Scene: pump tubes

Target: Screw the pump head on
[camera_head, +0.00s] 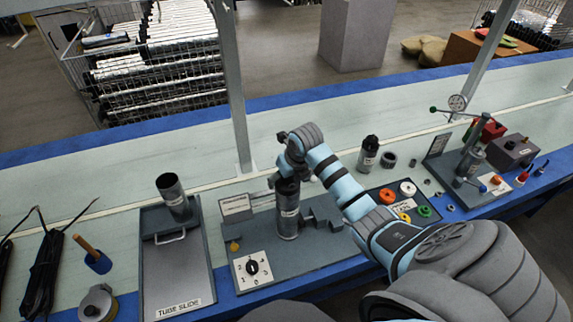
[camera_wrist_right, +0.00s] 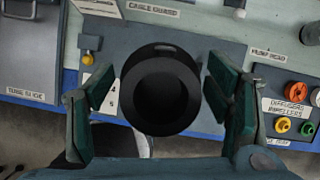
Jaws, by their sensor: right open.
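A grey upright tube (camera_head: 288,218) with a white label stands in the bench fixture (camera_head: 262,232). My right gripper (camera_head: 288,176) is at its top. In the right wrist view, a dark round ring-shaped top (camera_wrist_right: 165,124) lies between the two green-padded fingers of my right gripper (camera_wrist_right: 162,85). The fingers are apart, with gaps on both sides. I cannot tell whether this top is the bare tube or a fitted part. A black-topped cylinder (camera_head: 369,152) stands farther right; it also shows at the right wrist view's edge (camera_wrist_right: 311,34), near a PUMP HEAD label (camera_wrist_right: 268,55). My left gripper is not in view.
A tube slide plate (camera_head: 178,275) with another dark tube (camera_head: 173,195) is on the left. A parts tray (camera_head: 372,196) with coloured rings lies right of the fixture. A dial panel (camera_head: 252,268) sits at the fixture's front. A frame post (camera_head: 236,100) rises behind it.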

